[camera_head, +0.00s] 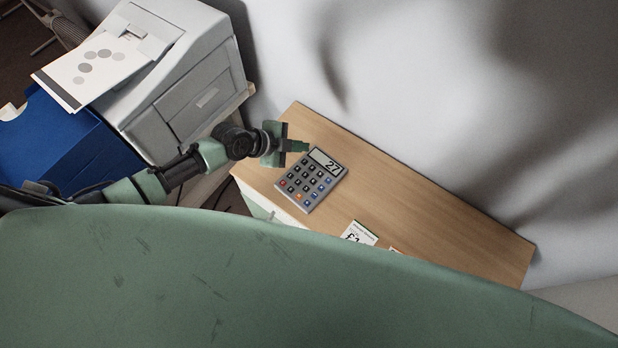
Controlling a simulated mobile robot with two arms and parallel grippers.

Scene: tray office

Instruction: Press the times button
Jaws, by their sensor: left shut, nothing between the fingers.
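A grey calculator (311,181) lies on the wooden desk top (440,210), tilted in the picture. Its display (327,163) reads what looks like 27. Its keys are mostly dark, with a few red, orange and blue ones; their symbols are too small to read, so I cannot tell which is the times button. My left gripper (300,146) is shut and empty. In the picture its tips are just beyond the upper left corner of the calculator, near the display end. I cannot tell how high they are above the desk. My right gripper is not in view.
A white printer (190,80) with a printed sheet (92,68) stands at the left, beside a blue box (60,150). A small price card (359,233) lies near the desk's front edge. The desk's right part is clear. A pale wall is behind.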

